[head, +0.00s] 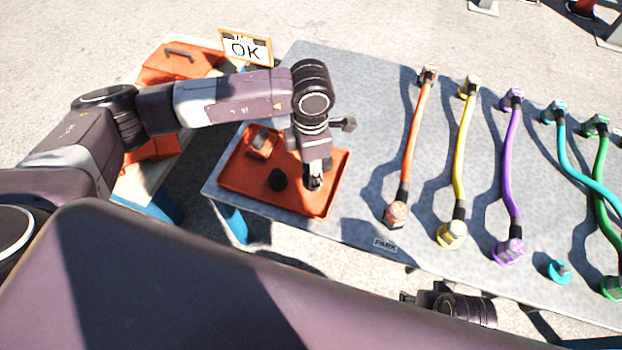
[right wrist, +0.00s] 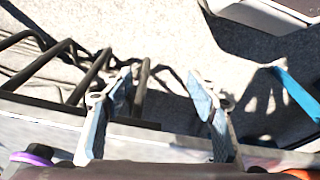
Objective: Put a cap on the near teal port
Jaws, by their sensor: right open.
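The near teal port (head: 559,271) stands at the near edge of the grey table (head: 350,90), with no cable on it. The orange tray (head: 240,186) on the table's left end holds a round black cap (head: 277,180) and an orange-and-grey block-like piece (head: 262,142). My left gripper (head: 314,183) points down over the tray's right part, right of the black cap. Its fingertips look close together; whether they hold anything is unclear. My right gripper (right wrist: 160,95) is open and empty in the right wrist view, beyond the table edge.
Orange (head: 410,150), yellow (head: 464,150), purple (head: 515,170), teal (head: 571,170) and green (head: 600,170) cables lie across the table. The teal cable bends right over the green one. A PARK label (head: 385,245) marks the near edge. An OK sign (head: 246,48) stands behind left.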

